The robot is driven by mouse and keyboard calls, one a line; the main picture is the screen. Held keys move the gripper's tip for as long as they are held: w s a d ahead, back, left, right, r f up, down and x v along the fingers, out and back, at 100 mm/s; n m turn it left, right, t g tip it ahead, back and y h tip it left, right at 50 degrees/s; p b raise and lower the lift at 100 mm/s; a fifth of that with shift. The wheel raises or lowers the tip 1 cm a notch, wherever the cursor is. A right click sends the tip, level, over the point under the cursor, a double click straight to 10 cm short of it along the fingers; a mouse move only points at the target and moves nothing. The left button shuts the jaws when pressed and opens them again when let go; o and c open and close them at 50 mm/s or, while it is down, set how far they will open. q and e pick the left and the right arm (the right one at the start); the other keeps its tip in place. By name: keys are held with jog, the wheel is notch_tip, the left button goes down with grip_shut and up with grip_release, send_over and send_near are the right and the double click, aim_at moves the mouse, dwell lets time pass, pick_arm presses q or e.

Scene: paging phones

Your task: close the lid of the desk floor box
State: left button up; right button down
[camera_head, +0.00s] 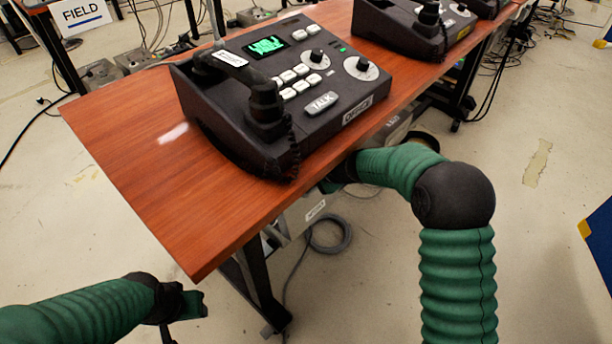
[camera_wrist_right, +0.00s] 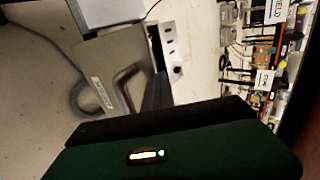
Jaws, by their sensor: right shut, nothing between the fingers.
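The desk floor box is under the desk, mostly hidden by the desktop in the head view. A grey plate with a white label, seemingly its lid (camera_head: 298,214), shows below the desk's front edge. In the right wrist view the grey lid (camera_wrist_right: 112,62) looks raised beside a pale panel with dark sockets (camera_wrist_right: 169,44). My right gripper (camera_wrist_right: 158,90) is shut and empty close to the lid; whether it touches is unclear. In the head view that gripper is largely hidden under the desk edge. My left gripper (camera_head: 185,308) hangs at lower left, away from the box.
The wooden desk (camera_head: 130,150) carries a black paging phone (camera_head: 280,90) and blocks the view beneath. A dark desk leg (camera_head: 255,285) and a coiled grey cable (camera_head: 332,235) are near the box. Open floor (camera_head: 555,220) lies to the right.

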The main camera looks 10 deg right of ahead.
pick_arm(q)
jog(key=r+p, duration=0.1)
jog(key=r, duration=0.1)
jog(key=r+p, duration=0.1)
jog(key=p, duration=0.1)
jog(key=shift+d+r+p, duration=0.3)
jog(key=shift+d+r, duration=0.05)
jog(key=shift+d, duration=0.05)
pick_arm(e)
jog(key=v, duration=1.2)
jog(key=shift+f, duration=0.2)
